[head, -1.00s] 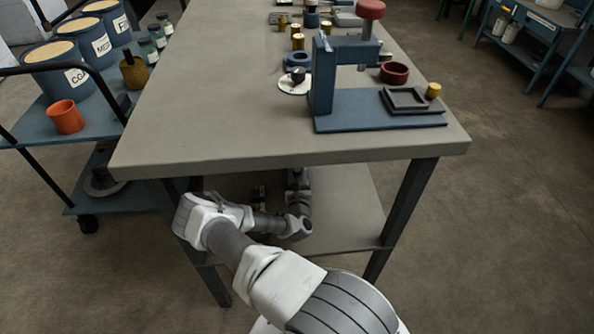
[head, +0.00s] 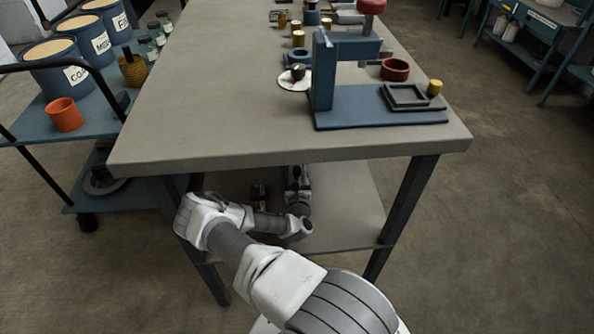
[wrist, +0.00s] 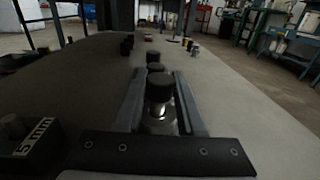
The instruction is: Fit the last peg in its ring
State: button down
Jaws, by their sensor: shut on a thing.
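In the wrist view my gripper (wrist: 160,76) is shut on a peg (wrist: 159,88) with a black round head and a shiny metal lower part. The peg stands about upright between the two fingers. Its lower end, and any ring under it, cannot be made out. Further black-headed pegs (wrist: 155,68) stand in line just beyond it, over the grey shelf (wrist: 240,122). In the head view my arm reaches under the bench top onto the lower shelf (head: 345,205).
More small dark pieces (wrist: 127,46) stand farther along the shelf. The bench top (head: 210,110) is low overhead, and a bench leg (head: 405,210) stands at the right.

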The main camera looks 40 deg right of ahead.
jog(key=shift+f+b, duration=0.45)
jog(key=shift+f, duration=0.3)
dwell(0.6)
dwell(0.6)
jog(key=shift+c, duration=2.2)
grip_release()
jog(key=shift+a, duration=0.1)
